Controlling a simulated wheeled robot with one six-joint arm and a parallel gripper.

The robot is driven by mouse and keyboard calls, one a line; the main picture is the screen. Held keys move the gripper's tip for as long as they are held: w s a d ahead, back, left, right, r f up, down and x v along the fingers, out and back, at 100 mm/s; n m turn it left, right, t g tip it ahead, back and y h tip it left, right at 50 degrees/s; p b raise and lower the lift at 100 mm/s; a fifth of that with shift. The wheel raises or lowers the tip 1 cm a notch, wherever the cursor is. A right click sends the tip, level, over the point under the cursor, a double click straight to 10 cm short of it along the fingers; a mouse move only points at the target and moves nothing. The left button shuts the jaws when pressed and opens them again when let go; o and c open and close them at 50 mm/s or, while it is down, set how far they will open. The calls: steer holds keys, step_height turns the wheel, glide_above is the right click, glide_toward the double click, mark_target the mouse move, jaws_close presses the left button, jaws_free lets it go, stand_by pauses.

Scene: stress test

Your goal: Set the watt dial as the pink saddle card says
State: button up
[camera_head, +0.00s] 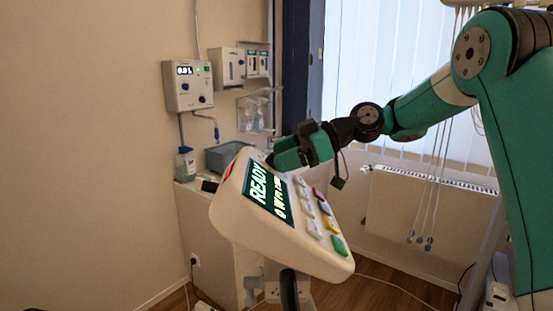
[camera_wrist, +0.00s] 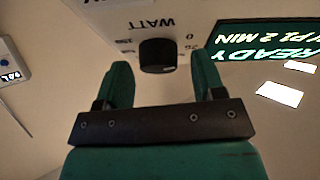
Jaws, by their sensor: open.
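The watt dial is a black round knob (camera_wrist: 157,56) on the cream console, beside the upside-down word WATT in the wrist view. My gripper (camera_wrist: 162,72) is open, its two green fingers on either side of the knob in the picture. I cannot tell whether they touch it. In the head view my gripper (camera_head: 276,158) is at the far edge of the tilted console (camera_head: 295,248), and the console hides the knob. The green screen (camera_head: 267,193) reads READY, with a smaller line below. I cannot make out a pink saddle card in either view.
The console face carries several coloured buttons (camera_head: 318,212). A wall unit with a lit display (camera_head: 189,86) hangs at the left, above a bottle (camera_head: 186,163) and a grey box (camera_head: 226,154). White cords (camera_head: 434,190) hang at the right by a radiator (camera_head: 433,179).

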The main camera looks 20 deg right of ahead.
steer(key=shift+d, duration=0.1)
steer(key=c, duration=0.9)
